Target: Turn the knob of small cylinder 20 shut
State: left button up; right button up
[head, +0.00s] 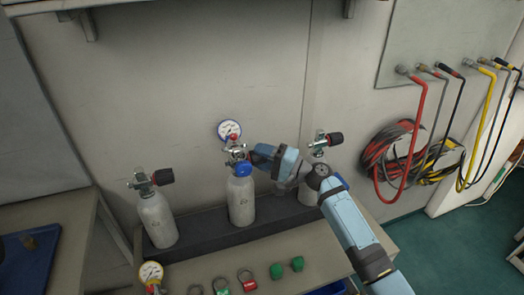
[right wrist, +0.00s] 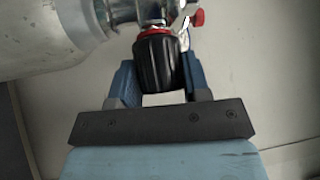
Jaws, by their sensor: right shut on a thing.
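Three small grey cylinders stand in a row in a dark rack. The middle small cylinder (head: 241,203) has a blue collar, and a gauge (head: 229,130) is by its valve; I cannot read its number. My right gripper (head: 258,154) reaches it from the right at valve height. In the right wrist view, the right gripper (right wrist: 156,72) is shut on the valve's black knob (right wrist: 157,60), with one finger on each side. A red ring shows at the knob's base. In the head view the gripper hides most of this knob. My left gripper is not in view.
The left cylinder (head: 158,221) and the right cylinder (head: 310,190), partly behind my right arm, have black knobs too. A gauge (head: 151,272), shackles and green fittings (head: 297,264) lie on the bench in front. Coiled hoses (head: 395,150) hang at right.

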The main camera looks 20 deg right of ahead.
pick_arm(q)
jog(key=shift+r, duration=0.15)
pick_arm(e)
jog(key=o, duration=0.9)
pick_arm(q)
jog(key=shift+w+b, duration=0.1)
jog(key=shift+b, duration=0.45)
pick_arm(e)
jog(key=v, duration=1.4)
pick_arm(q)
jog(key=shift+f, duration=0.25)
pick_arm(e)
jog(key=shift+a+f, duration=0.1)
